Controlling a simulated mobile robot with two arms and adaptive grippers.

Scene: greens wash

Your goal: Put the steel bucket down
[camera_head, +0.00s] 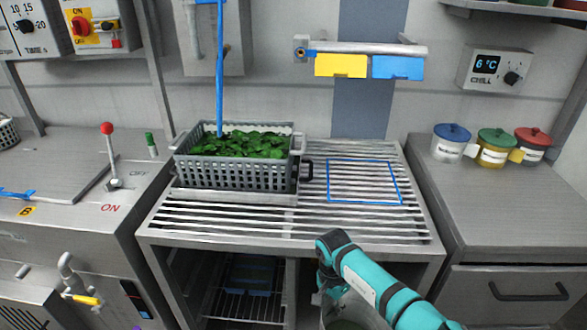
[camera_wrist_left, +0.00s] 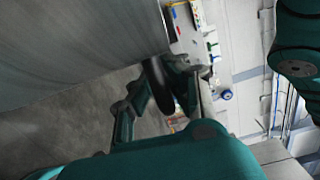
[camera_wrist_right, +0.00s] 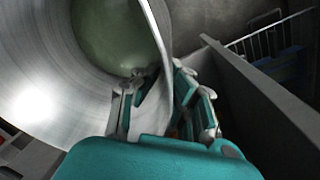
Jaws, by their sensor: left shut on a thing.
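The steel bucket (camera_head: 345,312) is partly in view at the bottom of the head view, below the front edge of the slatted counter. My right arm hides part of it. In the right wrist view the bucket (camera_wrist_right: 45,85) is tilted in the picture, with murky green inside. My right gripper (camera_wrist_right: 160,85) has one finger inside and one outside its wall, closed on the rim. My left gripper (camera_wrist_left: 160,85) is outside the head view. In the left wrist view it is shut on a dark rounded thing, whose identity I cannot tell. The bucket's underside is hidden.
A grey crate of greens (camera_head: 237,175) stands on the slatted counter (camera_head: 290,222). The blue-outlined area (camera_head: 365,182) beside it is empty. Below is an open bay with a wire shelf (camera_head: 245,303). Several lidded jars stand on the right counter (camera_head: 525,205).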

